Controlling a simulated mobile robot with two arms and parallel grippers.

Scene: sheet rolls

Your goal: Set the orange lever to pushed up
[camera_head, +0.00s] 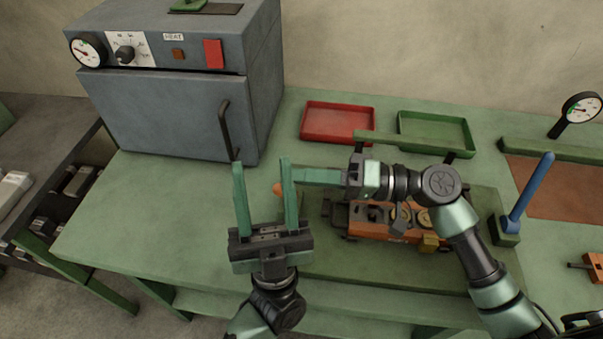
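A small orange piece (278,188), likely the orange lever's end, shows just left of my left gripper's right finger. The rest of it is hidden by that finger, so I cannot tell how the lever stands. My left gripper (261,164) is open, with its two green fingers pointing away from me and apart. The orange piece appears between them in the picture; I cannot tell if they touch it. My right gripper (305,176) points left, close to the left gripper's right finger. It is seen edge-on, so its opening cannot be told.
An orange machine (385,231) sits below my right arm. A grey oven (165,110) stands at the back left. A red tray (338,122) and a green tray (435,132) lie behind. A blue lever (530,190) rises at right. The green bench (150,210) is clear at left.

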